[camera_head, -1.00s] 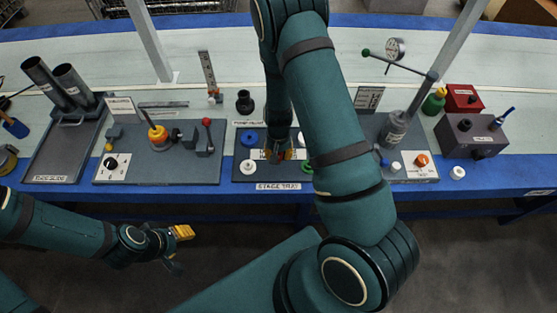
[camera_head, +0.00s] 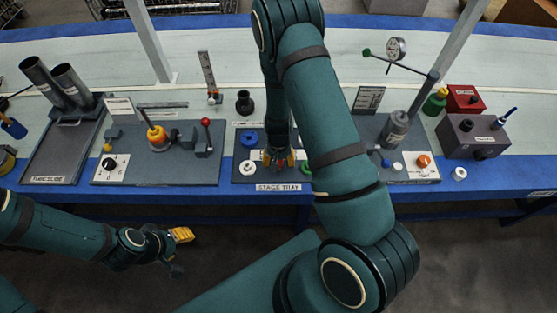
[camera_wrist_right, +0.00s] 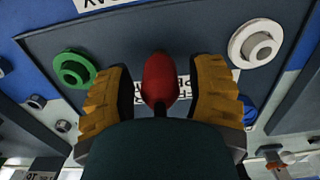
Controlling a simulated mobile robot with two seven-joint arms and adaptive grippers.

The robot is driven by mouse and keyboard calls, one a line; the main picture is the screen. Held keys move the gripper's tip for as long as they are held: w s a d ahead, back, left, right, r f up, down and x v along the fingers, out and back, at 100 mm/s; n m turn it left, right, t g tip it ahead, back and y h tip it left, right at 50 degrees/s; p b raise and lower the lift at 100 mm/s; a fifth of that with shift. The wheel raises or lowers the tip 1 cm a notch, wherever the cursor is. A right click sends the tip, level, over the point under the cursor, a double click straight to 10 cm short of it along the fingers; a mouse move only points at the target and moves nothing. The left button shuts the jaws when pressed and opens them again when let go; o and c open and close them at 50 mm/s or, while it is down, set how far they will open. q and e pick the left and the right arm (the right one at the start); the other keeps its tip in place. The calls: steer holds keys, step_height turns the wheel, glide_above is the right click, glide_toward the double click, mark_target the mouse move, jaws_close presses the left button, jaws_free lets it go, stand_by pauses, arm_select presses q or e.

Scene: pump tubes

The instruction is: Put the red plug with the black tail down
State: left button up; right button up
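The red plug (camera_wrist_right: 160,80) shows in the right wrist view between the two yellow fingers of my right gripper (camera_wrist_right: 162,95). A narrow gap shows on each side of it, so the fingers are apart from the plug. A thin black tail (camera_wrist_right: 160,109) shows at its near end. In the head view my right gripper (camera_head: 279,160) is open, low over the stage tray (camera_head: 238,178). Whether the plug rests fully on the tray is hard to tell. My left gripper (camera_head: 176,250) is off the table's front edge, open and empty.
Around the gripper on the tray are a blue plug (camera_head: 249,138), a white plug (camera_head: 248,168) and a green plug (camera_wrist_right: 74,68).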

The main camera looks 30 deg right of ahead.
steer(key=shift+r, duration=0.25)
step_height(320, 180, up, 12)
steer(key=p, duration=0.3)
steer(key=shift+f+p, duration=0.2)
steer(key=shift+p, duration=0.15)
steer(key=s+a+f+n+t+y, duration=0.1)
steer(key=s+a+n+y, duration=0.1)
steer(key=s+a, duration=0.3)
steer(key=s+a+f+n+y, duration=0.1)
steer(key=s+a, duration=0.4)
steer(key=a, duration=0.7)
steer(key=shift+s+a+f+n+t+y, duration=0.4)
steer(key=shift+f+n, duration=0.35)
steer(key=shift+n, duration=0.15)
steer(key=shift+c, duration=0.7)
steer(key=shift+d, duration=0.15)
